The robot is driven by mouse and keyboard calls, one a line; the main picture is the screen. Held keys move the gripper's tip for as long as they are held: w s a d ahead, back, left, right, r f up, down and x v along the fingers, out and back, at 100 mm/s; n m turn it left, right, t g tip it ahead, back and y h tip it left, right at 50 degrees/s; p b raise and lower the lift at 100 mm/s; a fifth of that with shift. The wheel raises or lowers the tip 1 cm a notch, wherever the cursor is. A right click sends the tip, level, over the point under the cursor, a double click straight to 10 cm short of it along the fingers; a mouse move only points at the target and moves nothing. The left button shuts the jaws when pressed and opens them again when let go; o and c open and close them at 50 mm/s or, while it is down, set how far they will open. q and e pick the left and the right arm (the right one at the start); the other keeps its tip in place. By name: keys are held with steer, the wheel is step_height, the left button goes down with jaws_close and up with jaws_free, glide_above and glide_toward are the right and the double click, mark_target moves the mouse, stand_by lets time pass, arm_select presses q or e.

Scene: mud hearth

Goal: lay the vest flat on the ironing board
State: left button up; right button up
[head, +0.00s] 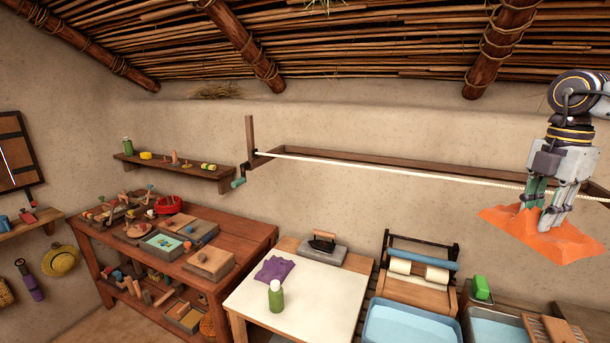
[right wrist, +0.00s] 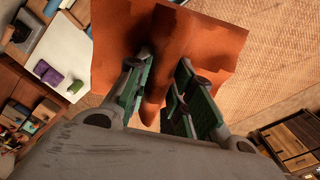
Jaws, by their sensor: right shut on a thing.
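An orange cloth (head: 568,246), which looks like the vest, hangs high at the right in the head view. My right gripper (head: 543,208) is shut on it, pinching a fold from above with the edges spread out around it. In the right wrist view, the cloth (right wrist: 205,45) is bunched between the fingers (right wrist: 163,85). The white-topped ironing board (head: 309,309) stands at the lower middle, well below and to the left of the cloth. My left gripper is out of view.
A purple folded cloth (head: 275,269), a green bottle (head: 276,297) and an iron (head: 323,242) on a grey rest occupy the board's left and back. Its right front is bare. A white line (head: 400,172) runs above. Blue basins (head: 410,324) and a roller wringer (head: 419,268) stand right.

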steer(key=d+f+n, duration=0.2)
steer(key=f+n, duration=0.6)
steer(key=f, duration=0.3)
steer(key=d+f+n, duration=0.3)
steer(key=f+n, duration=0.6)
steer(key=f, duration=0.2)
steer(key=w+a+f+n, duration=0.2)
steer(key=a+f+n, duration=0.7)
steer(key=f+n, duration=0.35)
steer(key=w+a+f+n, duration=0.1)
steer(key=a+f+n, duration=0.3)
steer(key=a+n, duration=0.7)
steer(key=w+a+f+n, duration=0.2)
steer(key=a+f+n, duration=0.2)
steer(key=a+n, duration=0.8)
steer(key=shift+w+a, duration=0.25)
steer(key=shift+a, duration=0.1)
steer(key=shift+f, duration=0.1)
